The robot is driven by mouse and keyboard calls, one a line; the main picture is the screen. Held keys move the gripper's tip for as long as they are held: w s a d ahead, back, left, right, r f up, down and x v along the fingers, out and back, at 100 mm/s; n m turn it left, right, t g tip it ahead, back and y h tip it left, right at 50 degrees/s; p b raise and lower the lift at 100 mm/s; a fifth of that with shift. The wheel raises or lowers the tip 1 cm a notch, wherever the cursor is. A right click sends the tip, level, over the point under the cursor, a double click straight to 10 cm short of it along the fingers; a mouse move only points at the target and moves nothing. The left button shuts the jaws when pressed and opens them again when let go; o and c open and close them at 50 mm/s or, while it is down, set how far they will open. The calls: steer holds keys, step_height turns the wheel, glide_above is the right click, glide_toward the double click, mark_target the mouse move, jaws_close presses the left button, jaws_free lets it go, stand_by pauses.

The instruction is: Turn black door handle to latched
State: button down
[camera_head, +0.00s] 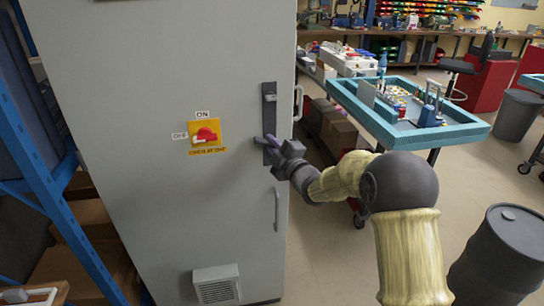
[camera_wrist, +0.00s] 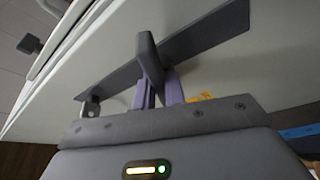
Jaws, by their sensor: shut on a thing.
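The black door handle (camera_head: 269,112) sits on a dark upright plate near the right edge of the grey cabinet door (camera_head: 150,90). My gripper (camera_head: 264,141) is at the lower part of the handle in the head view. In the wrist view the handle's lever (camera_wrist: 148,50) stands out from the plate (camera_wrist: 208,33), and the two purple fingers of my gripper (camera_wrist: 159,88) are shut on it, one on each side. The exact angle of the lever is hard to tell in the head view, where my gripper partly covers it.
A red and yellow rotary switch (camera_head: 205,133) is on the door to the left. A grey pull handle (camera_head: 277,208) is below the black handle, and a vent (camera_head: 217,285) is lower down. A teal-topped cart (camera_head: 400,110) and a dark barrel (camera_head: 505,250) stand to the right.

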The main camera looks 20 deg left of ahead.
steer(key=m+t+b, duration=0.1)
steer(key=m+b, duration=0.1)
steer(key=f+m+b, duration=0.1)
steer(key=m+b, duration=0.1)
steer(key=b, duration=0.1)
steer(key=shift+t, duration=0.4)
steer(key=m+t+b, duration=0.1)
steer(key=m+b, duration=0.2)
steer(key=m+t+b, duration=0.1)
steer(key=m+b, duration=0.2)
steer(key=shift+r+t+h, duration=0.1)
steer(key=shift+t+h, duration=0.3)
steer(key=m+t+b, duration=0.1)
steer(key=m+b, duration=0.1)
steer(key=m+h+b, duration=0.1)
steer(key=m, duration=0.1)
steer(key=shift+r+m+t+h+b, duration=0.1)
steer(key=shift+m+t+h+b, duration=0.2)
steer(key=shift+m+t+b, duration=0.1)
steer(key=shift+r+m+t+h+b, duration=0.15)
steer(key=shift+m+t+h+b, duration=0.5)
steer(key=shift+m, duration=1.05)
steer(key=shift+r, duration=0.1)
steer(key=c, duration=1.5)
jaws_free()
steer(key=shift+o, duration=0.2)
